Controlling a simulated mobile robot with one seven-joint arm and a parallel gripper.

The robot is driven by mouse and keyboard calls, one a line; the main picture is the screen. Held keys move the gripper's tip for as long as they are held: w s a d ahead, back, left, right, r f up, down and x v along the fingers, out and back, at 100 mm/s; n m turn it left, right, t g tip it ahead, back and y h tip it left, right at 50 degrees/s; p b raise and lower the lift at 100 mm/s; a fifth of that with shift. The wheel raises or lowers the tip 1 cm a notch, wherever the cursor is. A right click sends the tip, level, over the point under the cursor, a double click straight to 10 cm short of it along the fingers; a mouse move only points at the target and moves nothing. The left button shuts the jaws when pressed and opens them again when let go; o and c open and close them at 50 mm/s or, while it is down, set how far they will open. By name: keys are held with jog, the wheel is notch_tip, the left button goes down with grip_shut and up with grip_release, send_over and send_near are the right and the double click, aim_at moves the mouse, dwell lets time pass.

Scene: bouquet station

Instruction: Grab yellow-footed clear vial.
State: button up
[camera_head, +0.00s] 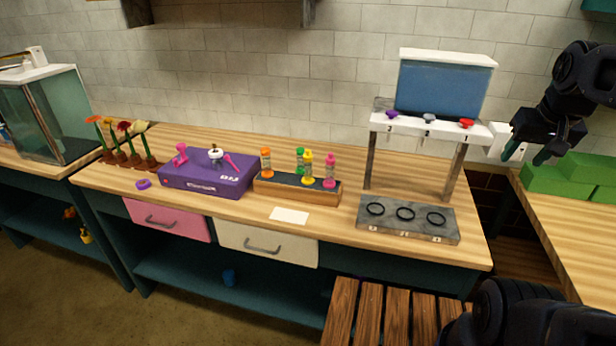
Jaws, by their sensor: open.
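A low wooden rack (270,190) stands near the middle of the counter and holds several small vials. The vial with yellow ends (308,167) stands upright toward the right of the rack. Green (300,158), pink (330,171) and orange (265,162) vials stand in the same rack, the green one close behind the yellow. The vials are too small to tell how clear their bodies are. My gripper (527,153) is at the upper right, open and empty, pointing down. It is well to the right of the rack, beside the dispenser stand.
A dispenser stand with a blue tank (444,86) rises right of the rack, with a grey three-ring base (407,219) in front. A purple box (206,176) and potted flowers (124,145) stand left. A white card (289,216) lies in front. Green blocks (556,179) sit far right.

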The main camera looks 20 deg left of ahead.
aim_at(309, 162)
notch_tip(309, 162, up, 7)
jog(key=w+a+r+n+t+y, duration=0.1)
jog(key=w+a+n+t+y, duration=0.15)
jog(key=w+a, duration=0.55)
jog(key=w+a+n+t+y, duration=0.25)
jog(key=w+a, duration=0.25)
jog(key=a, duration=0.7)
jog(key=a+n+t+y, duration=0.1)
jog(key=a+t+y, duration=0.35)
jog(key=a, duration=1.95)
jog(key=s+a+f+t, duration=0.1)
jog(key=s+f, duration=0.1)
jog(key=f, duration=1.2)
jog(key=s+a+f+t, duration=0.1)
jog(key=f, duration=1.4)
jog(key=shift+g+h, duration=0.25)
jog(key=shift+a+x, duration=0.1)
jog(key=shift+x, duration=2.6)
jog(key=shift+a+x, duration=0.15)
jog(key=shift+x, duration=2.55)
jog(key=shift+s, duration=0.15)
